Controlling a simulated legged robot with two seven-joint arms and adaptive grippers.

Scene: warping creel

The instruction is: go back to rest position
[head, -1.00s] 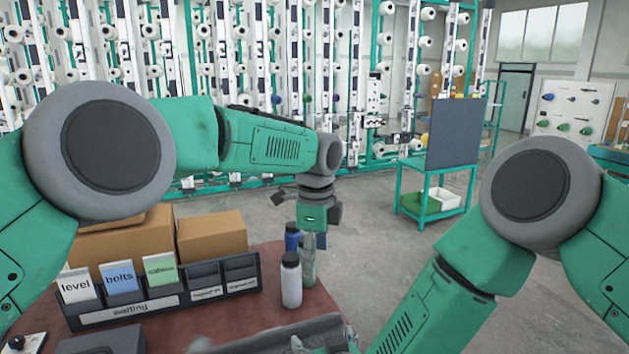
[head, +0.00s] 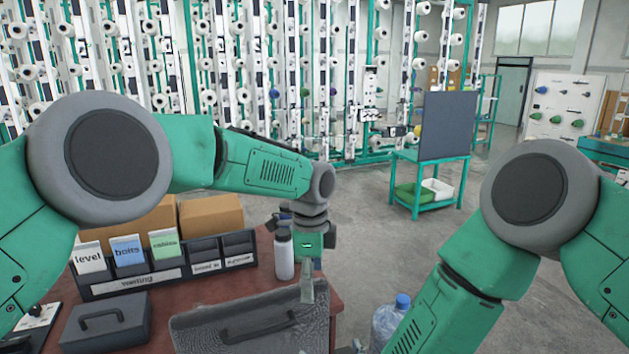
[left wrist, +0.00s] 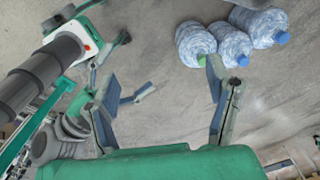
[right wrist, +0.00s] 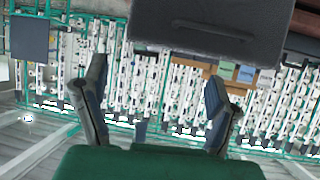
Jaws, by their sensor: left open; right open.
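My left gripper (head: 307,292) hangs pointing down at the right side of the red-brown table (head: 190,290), with no object between its fingers. In the left wrist view its two fingers (left wrist: 165,100) are spread apart over grey floor. My right arm reaches down at the right of the head view. Its gripper is mostly below that picture's edge. In the right wrist view the right fingers (right wrist: 155,78) are spread apart with nothing between them. A dark case with a handle (right wrist: 215,25) lies beyond them.
On the table are a grey case (head: 250,310), a smaller case (head: 103,325), a labelled organizer (head: 140,285), cardboard boxes (head: 210,215) and a white bottle (head: 284,255). Large water bottles (left wrist: 235,45) stand or lie on the floor. A green stand (head: 430,190) is farther off, with open floor around it.

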